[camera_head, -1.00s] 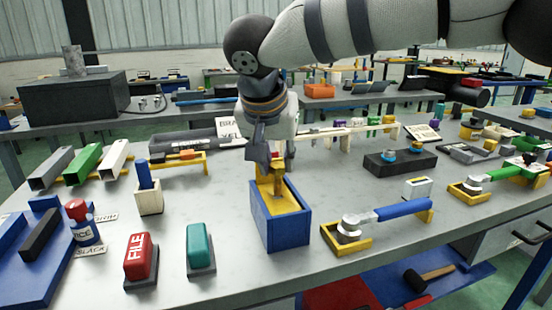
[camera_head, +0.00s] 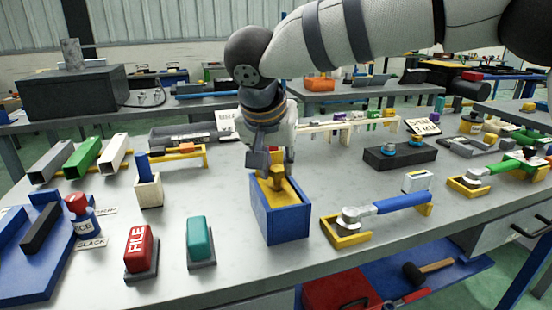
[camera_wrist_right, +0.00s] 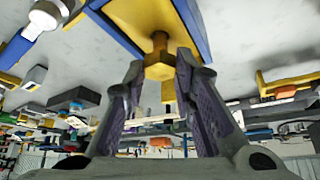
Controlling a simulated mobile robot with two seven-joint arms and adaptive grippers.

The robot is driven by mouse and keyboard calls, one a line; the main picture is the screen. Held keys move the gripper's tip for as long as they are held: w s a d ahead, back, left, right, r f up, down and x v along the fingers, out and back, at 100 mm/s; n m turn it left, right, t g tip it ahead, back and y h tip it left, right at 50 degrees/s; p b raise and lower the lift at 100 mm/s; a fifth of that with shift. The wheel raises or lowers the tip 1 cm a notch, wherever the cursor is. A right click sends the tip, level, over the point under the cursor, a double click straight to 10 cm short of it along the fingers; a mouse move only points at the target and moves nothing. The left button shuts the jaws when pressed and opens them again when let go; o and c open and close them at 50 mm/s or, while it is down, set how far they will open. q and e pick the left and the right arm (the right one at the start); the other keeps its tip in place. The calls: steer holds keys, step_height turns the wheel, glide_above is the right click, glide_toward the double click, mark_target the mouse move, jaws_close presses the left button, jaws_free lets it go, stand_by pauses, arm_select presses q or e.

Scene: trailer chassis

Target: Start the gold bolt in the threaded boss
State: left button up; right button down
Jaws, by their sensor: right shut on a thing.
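My right gripper (camera_head: 270,166) points down over a blue box (camera_head: 282,228) with a yellow inner surface (camera_head: 290,203). It is shut on the gold bolt (camera_head: 277,187), which shows below the fingers, close to the yellow surface. In the right wrist view, the gold bolt (camera_wrist_right: 158,66) shows between my right fingertips (camera_wrist_right: 160,78), with the yellow surface (camera_wrist_right: 117,15) and blue wall (camera_wrist_right: 191,22) beyond it. I cannot tell whether the bolt touches that surface. I cannot make out the threaded boss for certain. My left gripper is not in view.
A blue-handled tool (camera_head: 400,203) rests on a yellow holder right of the box. A teal block (camera_head: 199,238) and a red FILE block (camera_head: 138,248) stand to the left. A wooden block with a blue peg (camera_head: 148,188) stands behind them. Bare tabletop lies around the box.

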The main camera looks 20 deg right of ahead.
steer(key=shift+f, duration=1.05)
steer(key=c, duration=1.2)
jaws_free()
steer(key=shift+c, duration=0.2)
steer(key=shift+c, duration=0.4)
steer(key=shift+r, duration=3.5)
